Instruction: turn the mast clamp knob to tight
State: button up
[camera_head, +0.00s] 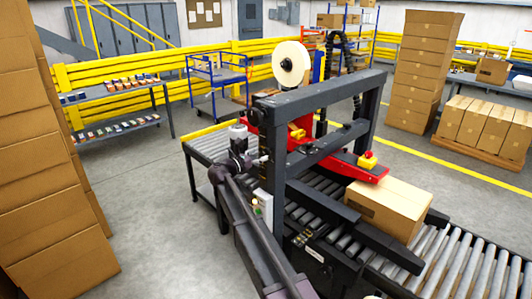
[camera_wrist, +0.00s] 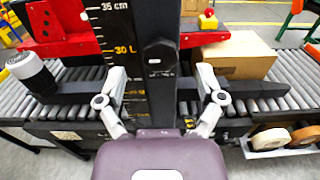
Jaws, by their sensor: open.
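The dark mast (camera_wrist: 133,88) stands upright in the middle of the wrist view, with a yellow height scale reading 35 cm and 30 L. The mast clamp knob (camera_wrist: 160,58) is a dark, faceted knob with a small pale mark, on the mast's near face. My gripper (camera_wrist: 162,82) points at the mast from below, its two pale fingers spread apart. One finger is left of the knob and one right, and nothing is held between them. In the head view my arm reaches up to the near post (camera_head: 268,170); the fingers are hard to make out there.
A dark side rail (camera_wrist: 255,89) runs behind my right finger. Tape rolls (camera_wrist: 272,138) lie low at right. A white cylinder (camera_wrist: 32,72) stands at left.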

aim_at(265, 152)
jog(key=shift+x, duration=2)
jog(key=c, duration=1.1)
